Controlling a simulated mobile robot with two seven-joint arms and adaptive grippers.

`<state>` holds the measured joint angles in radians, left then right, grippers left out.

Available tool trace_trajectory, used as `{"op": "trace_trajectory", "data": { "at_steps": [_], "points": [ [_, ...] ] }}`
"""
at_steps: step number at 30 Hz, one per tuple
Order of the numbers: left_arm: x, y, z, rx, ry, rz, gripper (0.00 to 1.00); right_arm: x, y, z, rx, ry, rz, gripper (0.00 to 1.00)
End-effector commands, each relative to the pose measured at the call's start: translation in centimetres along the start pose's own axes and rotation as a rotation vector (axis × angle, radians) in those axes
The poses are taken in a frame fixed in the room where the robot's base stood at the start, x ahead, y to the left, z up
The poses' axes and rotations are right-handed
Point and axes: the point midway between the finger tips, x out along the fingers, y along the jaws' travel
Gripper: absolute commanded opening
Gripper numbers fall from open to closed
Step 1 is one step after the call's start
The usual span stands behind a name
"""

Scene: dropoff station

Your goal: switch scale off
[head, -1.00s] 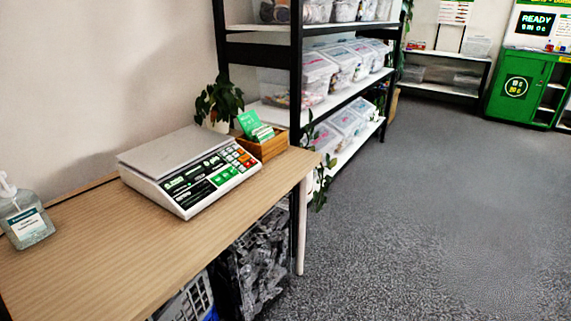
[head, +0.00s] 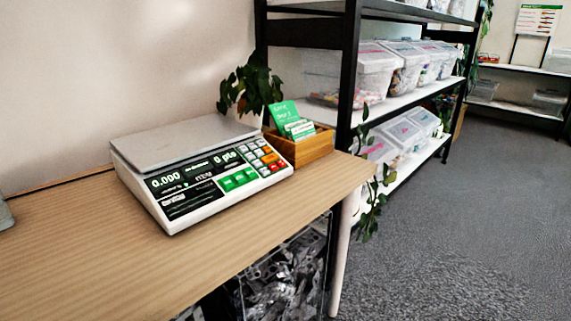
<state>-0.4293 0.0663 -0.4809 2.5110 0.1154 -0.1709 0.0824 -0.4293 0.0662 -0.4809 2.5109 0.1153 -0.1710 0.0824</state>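The scale (head: 205,172) stands on the wooden table in the head view, left of the middle. It has a bare grey weighing plate (head: 186,140) and a sloped front panel facing me. Its dark display (head: 185,185) is lit and shows "0.000" and "0 pts". Nothing lies on the plate. Neither of my grippers shows in the view.
The wooden table (head: 90,255) is clear in front of the scale. A wooden box (head: 305,150) with green cards and a potted plant (head: 252,85) stand behind the scale's right side. A black shelf rack (head: 350,75) with clear bins stands beyond. Grey floor (head: 450,240) is open at right.

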Motion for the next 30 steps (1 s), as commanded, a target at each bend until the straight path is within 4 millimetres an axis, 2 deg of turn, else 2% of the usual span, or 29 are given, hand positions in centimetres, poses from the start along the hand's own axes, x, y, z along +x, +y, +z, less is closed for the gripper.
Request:
{"op": "trace_trajectory", "data": {
  "at_steps": [13,21,30],
  "points": [
    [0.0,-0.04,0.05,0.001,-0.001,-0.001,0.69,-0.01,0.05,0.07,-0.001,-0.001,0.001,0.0],
    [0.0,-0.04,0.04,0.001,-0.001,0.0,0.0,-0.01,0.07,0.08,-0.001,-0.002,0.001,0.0],
    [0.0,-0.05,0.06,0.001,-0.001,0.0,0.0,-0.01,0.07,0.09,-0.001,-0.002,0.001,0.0]
  ]
}}
